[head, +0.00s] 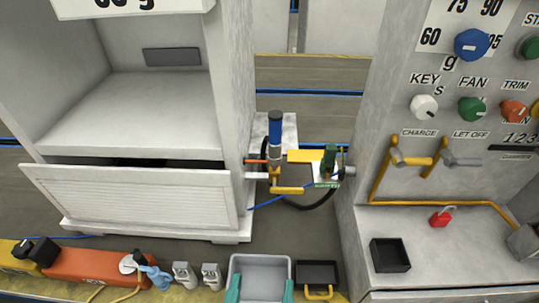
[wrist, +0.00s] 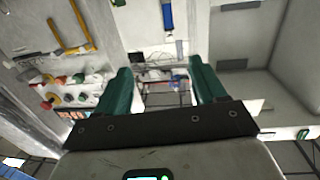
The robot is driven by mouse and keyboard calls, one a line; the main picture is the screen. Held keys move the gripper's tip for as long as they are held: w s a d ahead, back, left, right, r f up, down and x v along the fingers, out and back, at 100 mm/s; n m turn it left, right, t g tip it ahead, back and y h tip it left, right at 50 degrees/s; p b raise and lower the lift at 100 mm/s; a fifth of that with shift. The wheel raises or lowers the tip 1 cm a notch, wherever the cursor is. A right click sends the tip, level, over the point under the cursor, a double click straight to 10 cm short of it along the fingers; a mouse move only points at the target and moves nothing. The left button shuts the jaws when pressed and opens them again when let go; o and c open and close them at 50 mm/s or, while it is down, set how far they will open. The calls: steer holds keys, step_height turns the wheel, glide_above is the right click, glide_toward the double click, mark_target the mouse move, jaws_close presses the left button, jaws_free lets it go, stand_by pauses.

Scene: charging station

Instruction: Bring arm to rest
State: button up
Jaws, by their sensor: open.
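My gripper (head: 261,284) shows at the bottom middle of the head view as two teal fingers, with a grey tray (head: 260,262) behind and between them. In the wrist view my gripper (wrist: 158,70) is open, its two teal fingers wide apart. Nothing is held between them. The rest of my arm is out of the head view.
A white cabinet (head: 130,200) stands at left, and a control panel (head: 445,170) with knobs at right. A blue-handled device (head: 275,135) stands between them. An orange block (head: 90,265), a dark tray (head: 317,272) and a black box (head: 390,255) are near the front.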

steer(key=w+d+f+g+h+p, duration=0.1)
steer(key=d+f+g, duration=0.25)
steer(key=d, duration=0.35)
steer(key=d+f+m+g+h+p, duration=0.1)
steer(key=d+f+g, duration=0.25)
steer(key=d, duration=0.35)
steer(key=w+d+f+g+h+p, duration=0.1)
steer(key=d+f+g, duration=0.2)
steer(key=d+f, duration=0.3)
steer(key=s+d+f+n+g+y+p, duration=0.1)
steer(key=s+d+f+g+y, duration=0.1)
steer(key=s, duration=0.4)
steer(key=s+d+f+n+g+y+p, duration=0.1)
steer(key=s+d+f+g+y, duration=0.2)
steer(key=s+d, duration=0.3)
steer(key=shift+d+g, duration=0.3)
steer(key=shift+g, duration=0.4)
